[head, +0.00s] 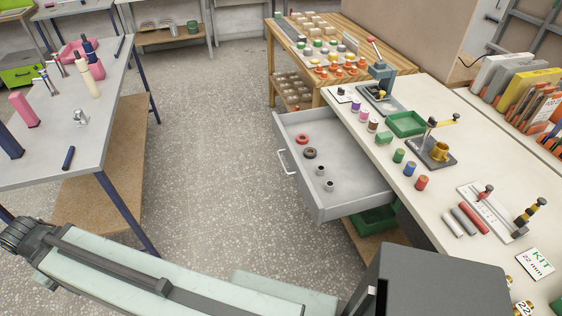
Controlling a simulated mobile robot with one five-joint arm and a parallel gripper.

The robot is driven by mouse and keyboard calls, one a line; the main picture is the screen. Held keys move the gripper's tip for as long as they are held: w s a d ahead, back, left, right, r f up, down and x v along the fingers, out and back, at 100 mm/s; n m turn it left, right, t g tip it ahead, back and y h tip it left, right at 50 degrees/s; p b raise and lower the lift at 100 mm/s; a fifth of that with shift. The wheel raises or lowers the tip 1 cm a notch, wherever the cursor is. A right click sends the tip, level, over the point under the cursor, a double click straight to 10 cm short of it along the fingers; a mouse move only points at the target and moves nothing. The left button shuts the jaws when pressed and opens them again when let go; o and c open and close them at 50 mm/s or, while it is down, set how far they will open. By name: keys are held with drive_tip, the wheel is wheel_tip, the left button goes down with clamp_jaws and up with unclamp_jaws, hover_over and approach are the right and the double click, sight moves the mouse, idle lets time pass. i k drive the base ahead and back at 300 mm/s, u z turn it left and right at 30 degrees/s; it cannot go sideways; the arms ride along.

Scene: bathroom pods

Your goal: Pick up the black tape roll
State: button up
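The black tape roll (310,153) lies flat in the open grey drawer (350,188), near its left side. It is a dark ring with a brownish centre. A red roll (302,139) lies just behind it, very close; I cannot tell whether they touch. Two small grey metal pieces (320,170) stand in front of it in the same drawer. Pale green parts of my own arm cross the bottom of the head view. I cannot make out my gripper's fingers in this view.
The drawer hangs below a white worktop (400,180) with coloured spools, a green tray (405,123) and small fixtures. A wooden table (395,60) stands behind. A grey workbench (95,120) with bottles is at left. The speckled floor between is clear.

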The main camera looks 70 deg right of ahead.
sight(308, 149)
drive_tip(key=z, duration=1.8)
drive_tip(key=k, duration=0.75)
drive_tip(key=z, duration=0.6)
drive_tip(key=i, duration=1)
drive_tip(key=k, duration=0.55)
